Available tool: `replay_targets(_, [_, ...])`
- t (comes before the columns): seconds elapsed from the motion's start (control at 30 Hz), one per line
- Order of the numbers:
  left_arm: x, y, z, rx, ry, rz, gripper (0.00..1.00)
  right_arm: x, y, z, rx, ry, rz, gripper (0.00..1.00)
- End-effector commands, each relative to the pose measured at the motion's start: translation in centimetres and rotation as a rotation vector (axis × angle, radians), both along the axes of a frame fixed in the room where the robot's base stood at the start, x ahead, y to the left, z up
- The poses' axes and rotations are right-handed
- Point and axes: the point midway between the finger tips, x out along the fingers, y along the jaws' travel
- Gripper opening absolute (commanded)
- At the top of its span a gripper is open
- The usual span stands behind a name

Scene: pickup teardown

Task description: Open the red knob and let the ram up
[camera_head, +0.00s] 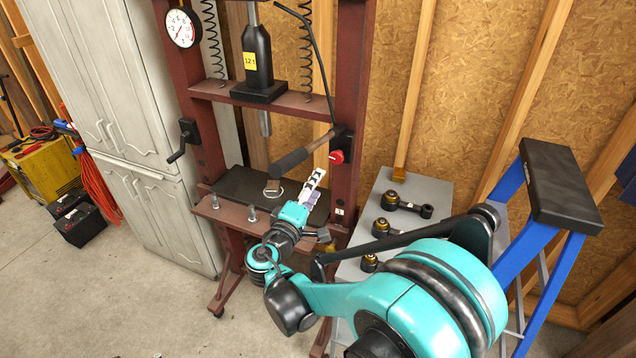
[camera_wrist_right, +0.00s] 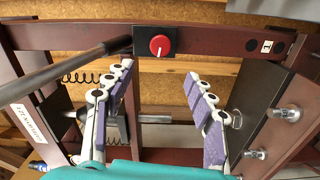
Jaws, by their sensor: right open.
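The red knob (camera_head: 336,157) sits on a black block on the right post of the dark red press. In the right wrist view the knob (camera_wrist_right: 160,45) shows a white mark and lies beyond the fingertips. My right gripper (camera_head: 314,187) is below and a little left of the knob, apart from it. Its two padded fingers (camera_wrist_right: 160,72) are open and empty. The grey ram (camera_head: 265,124) hangs under the black bottle jack (camera_head: 257,62), with a gap above the press bed (camera_head: 232,184). My left gripper is out of view.
A dark pump handle (camera_head: 303,150) slants beside the knob. A crank (camera_head: 181,142) is on the left post. A grey table (camera_head: 433,190) with metal arms and a blue stepladder (camera_head: 555,250) stand right. Floor at front left is clear.

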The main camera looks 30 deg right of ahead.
Motion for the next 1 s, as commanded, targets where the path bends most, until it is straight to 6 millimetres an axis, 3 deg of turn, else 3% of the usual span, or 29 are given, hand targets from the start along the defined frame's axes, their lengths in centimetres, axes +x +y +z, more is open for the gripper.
replay_targets(0.43, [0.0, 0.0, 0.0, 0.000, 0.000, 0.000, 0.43, -0.1, -0.1, -0.1, 0.010, 0.003, 0.000, 0.55])
replay_targets(0.57, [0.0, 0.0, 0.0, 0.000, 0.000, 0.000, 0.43, -1.5, -0.9, -1.0, 0.112, 0.033, -0.008, 0.55])
replay_targets(0.77, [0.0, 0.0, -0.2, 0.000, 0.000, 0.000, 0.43, -7.3, -1.1, -5.4, 0.514, 0.127, -0.018, 0.55])
replay_targets(0.87, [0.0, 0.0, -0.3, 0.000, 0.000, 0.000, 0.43, -10.9, 0.5, -7.7, 0.747, 0.162, -0.016, 0.55])
replay_targets(1.0, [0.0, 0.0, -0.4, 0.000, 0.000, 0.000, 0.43, -15.5, 4.3, -10.0, 1.056, 0.184, 0.000, 0.55])
